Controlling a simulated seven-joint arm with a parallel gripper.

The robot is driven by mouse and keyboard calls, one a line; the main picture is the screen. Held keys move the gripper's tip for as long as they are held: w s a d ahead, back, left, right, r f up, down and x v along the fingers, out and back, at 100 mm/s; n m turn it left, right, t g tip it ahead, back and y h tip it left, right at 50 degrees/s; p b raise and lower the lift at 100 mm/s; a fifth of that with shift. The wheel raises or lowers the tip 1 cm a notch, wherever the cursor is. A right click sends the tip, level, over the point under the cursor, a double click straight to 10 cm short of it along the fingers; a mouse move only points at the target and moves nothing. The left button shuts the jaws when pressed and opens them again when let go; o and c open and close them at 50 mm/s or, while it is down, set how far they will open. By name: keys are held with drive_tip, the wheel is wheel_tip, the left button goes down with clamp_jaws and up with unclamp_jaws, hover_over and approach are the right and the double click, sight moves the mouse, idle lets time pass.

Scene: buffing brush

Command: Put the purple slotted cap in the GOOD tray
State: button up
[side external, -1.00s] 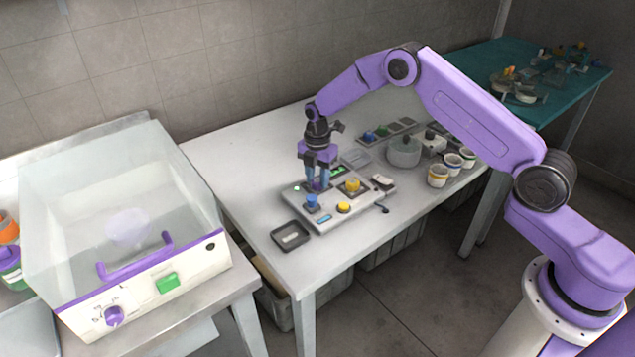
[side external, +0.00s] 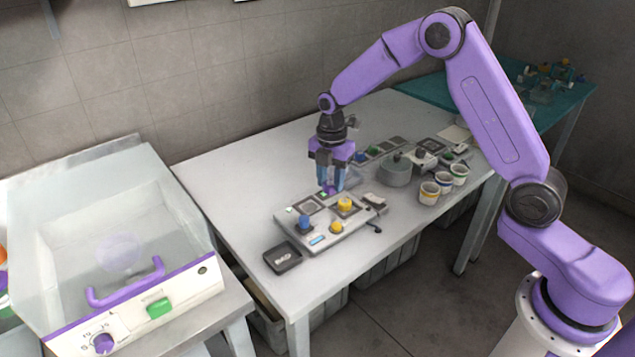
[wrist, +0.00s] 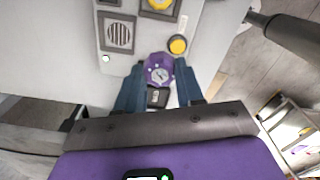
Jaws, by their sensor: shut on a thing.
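My gripper (side external: 331,186) is shut on the purple slotted cap (wrist: 158,72) and holds it above the back edge of the grey device. In the wrist view the cap's round face with a pale mark shows between the two blue fingertips. In the side view only a small purple part shows at the fingertips. A small green patch (side external: 323,195) shows beside the fingertips. I cannot make out the GOOD tray clearly; the gripper covers that area. The dark tray marked BAD (side external: 283,258) is at the table's front left and looks empty.
The grey device (side external: 320,240) carries a blue knob (side external: 305,222), yellow knobs (side external: 345,204) and a square grille (wrist: 118,35). A grey lidded pot (side external: 397,172) and several cups (side external: 429,192) stand to the right. The white table's left back is clear.

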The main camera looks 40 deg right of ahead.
drive_tip(key=s+d+r+m, duration=0.25)
drive_tip(key=s+m, duration=0.35)
drive_tip(key=m, duration=0.5)
drive_tip(key=s+d+r+m, duration=0.25)
drive_tip(key=s+m, duration=0.25)
drive_tip(key=m, duration=0.6)
drive_tip(key=s+f, duration=0.4)
drive_tip(key=shift+s, duration=0.15)
drive_tip(key=shift+a+f, duration=0.1)
